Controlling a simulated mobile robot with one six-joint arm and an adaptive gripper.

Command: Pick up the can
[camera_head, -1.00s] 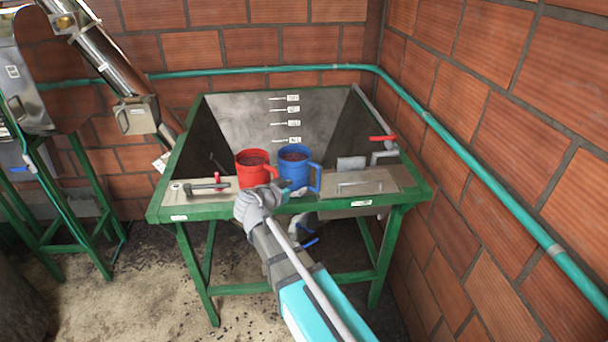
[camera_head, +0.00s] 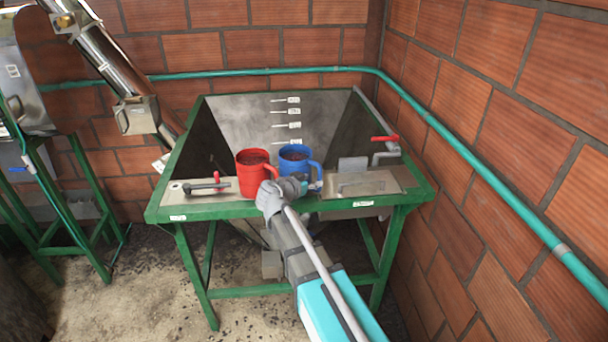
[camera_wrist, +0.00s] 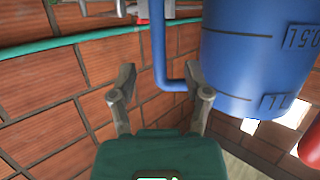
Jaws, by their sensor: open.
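A blue can (camera_head: 293,165) with a side handle stands upright at the front of the green-framed metal hopper table. A red can (camera_head: 252,172) with dark contents stands just left of it. My gripper (camera_head: 305,187) is in front of the blue can, close to its handle, and partly covers it. In the wrist view my gripper (camera_wrist: 160,80) is open, and the blue handle (camera_wrist: 158,45) shows between its two fingers. The blue can (camera_wrist: 250,55) appears upside down at the right, with volume marks. I cannot tell whether the fingers touch the handle.
The hopper table (camera_head: 230,209) has flat metal plates at its front, with a red-handled valve (camera_head: 384,138) at right and a small lever (camera_head: 205,186) at left. Brick walls close in behind and to the right. A teal pipe (camera_head: 480,190) runs along them.

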